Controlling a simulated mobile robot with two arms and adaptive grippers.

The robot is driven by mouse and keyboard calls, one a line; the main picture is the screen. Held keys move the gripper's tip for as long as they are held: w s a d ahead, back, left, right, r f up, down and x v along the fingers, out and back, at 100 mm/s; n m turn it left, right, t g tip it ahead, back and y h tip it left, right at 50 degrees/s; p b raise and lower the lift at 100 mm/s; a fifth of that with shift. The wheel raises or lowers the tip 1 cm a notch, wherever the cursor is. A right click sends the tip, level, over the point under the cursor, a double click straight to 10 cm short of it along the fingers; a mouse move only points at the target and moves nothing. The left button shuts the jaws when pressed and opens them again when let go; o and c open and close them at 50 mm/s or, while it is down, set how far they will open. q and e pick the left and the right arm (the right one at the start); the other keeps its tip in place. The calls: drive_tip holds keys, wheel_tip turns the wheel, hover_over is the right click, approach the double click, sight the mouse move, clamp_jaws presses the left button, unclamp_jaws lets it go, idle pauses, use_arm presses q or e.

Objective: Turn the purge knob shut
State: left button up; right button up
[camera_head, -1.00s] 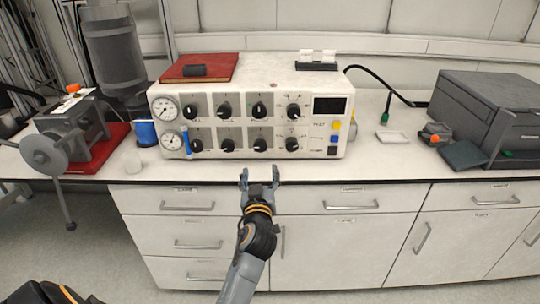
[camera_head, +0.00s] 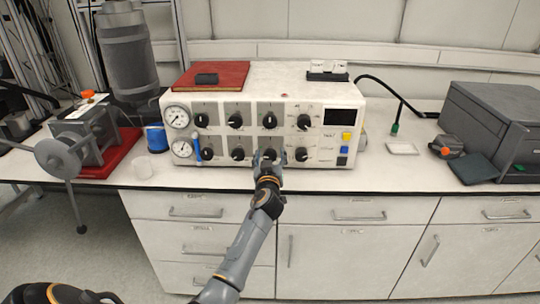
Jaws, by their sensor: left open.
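The white control box (camera_head: 262,90) stands on the counter, with two rows of black knobs on its front. I cannot read which label marks the purge knob. The upper row's third knob (camera_head: 269,120) is in plain view. The lower row shows a left knob (camera_head: 207,152), a second knob (camera_head: 238,154) and a right knob (camera_head: 301,154). My left gripper (camera_head: 268,158) is open in front of the lower row's third knob, which it mostly hides. I cannot tell whether the fingers touch that knob. My right gripper is not in view.
Two gauges (camera_head: 178,117) and a blue handle (camera_head: 197,147) are at the panel's left. A red book (camera_head: 212,70) lies on the box. The counter (camera_head: 390,176) in front is mostly clear.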

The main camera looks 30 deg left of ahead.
use_arm(q)
drive_tip(key=c, duration=1.2)
drive_tip(key=shift+m, duration=0.3)
drive_tip(key=m+b, duration=0.1)
drive_tip(key=m, duration=0.2)
drive_tip(key=shift+m, duration=0.3)
drive_tip(key=m, duration=0.4)
drive_tip(key=shift+m, duration=0.3)
drive_tip(key=m, duration=0.4)
drive_tip(key=m+p, duration=0.1)
drive_tip(key=m, duration=0.4)
drive_tip(key=shift+m, duration=0.3)
